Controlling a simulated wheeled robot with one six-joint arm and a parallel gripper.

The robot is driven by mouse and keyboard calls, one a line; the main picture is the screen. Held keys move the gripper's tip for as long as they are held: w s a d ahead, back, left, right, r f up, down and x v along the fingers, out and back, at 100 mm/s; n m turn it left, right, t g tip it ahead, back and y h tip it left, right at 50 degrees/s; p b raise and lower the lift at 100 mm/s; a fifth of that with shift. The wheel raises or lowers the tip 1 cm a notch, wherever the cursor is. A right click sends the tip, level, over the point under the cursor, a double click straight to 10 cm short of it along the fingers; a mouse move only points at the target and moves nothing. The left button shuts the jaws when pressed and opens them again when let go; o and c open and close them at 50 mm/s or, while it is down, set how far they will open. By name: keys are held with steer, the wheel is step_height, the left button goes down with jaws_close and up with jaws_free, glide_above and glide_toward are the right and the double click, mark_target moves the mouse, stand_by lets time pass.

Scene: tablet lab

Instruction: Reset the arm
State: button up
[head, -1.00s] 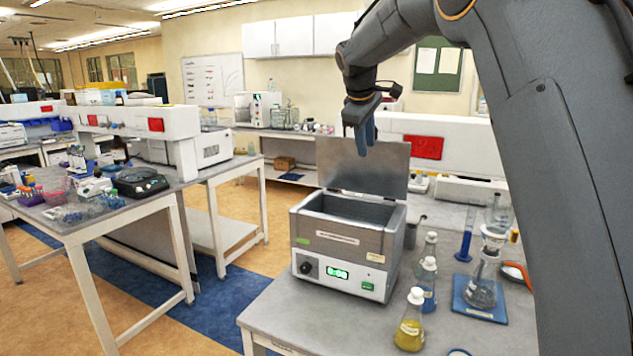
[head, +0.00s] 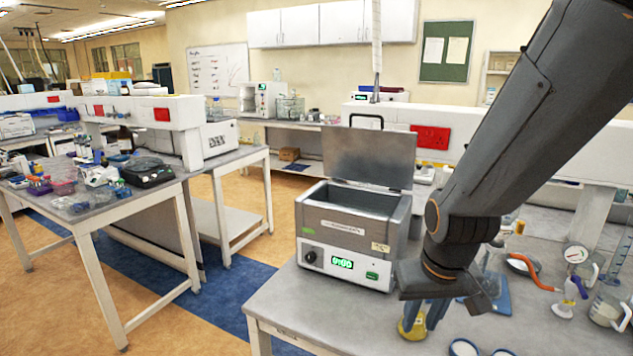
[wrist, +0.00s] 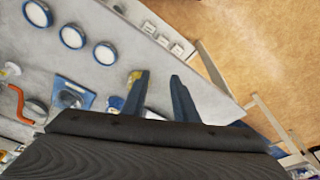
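My arm comes in from the upper right of the head view and bends down at the front of the near bench. My gripper (head: 424,316) points down there, with its two blue fingers apart and nothing seen between them. The wrist view also shows my gripper (wrist: 160,88) with a clear gap between the fingers, over the bench near its edge. A flask with yellow liquid (head: 412,328) is partly hidden behind the fingers in the head view; I cannot tell whether they touch.
A grey water bath (head: 345,240) with a raised lid (head: 368,157) and a lit green display stands left of my gripper. Round dishes (head: 464,348) lie at the bench front. A blue-based stand, an orange tube and glassware crowd the right. Brown-and-blue floor lies open at left.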

step_height(320, 180, down, 10)
steer(key=s+g+b, duration=0.1)
steer(key=b, duration=0.7)
steer(key=shift+s, duration=0.2)
steer(key=shift+r, duration=0.1)
stand_by(0.5)
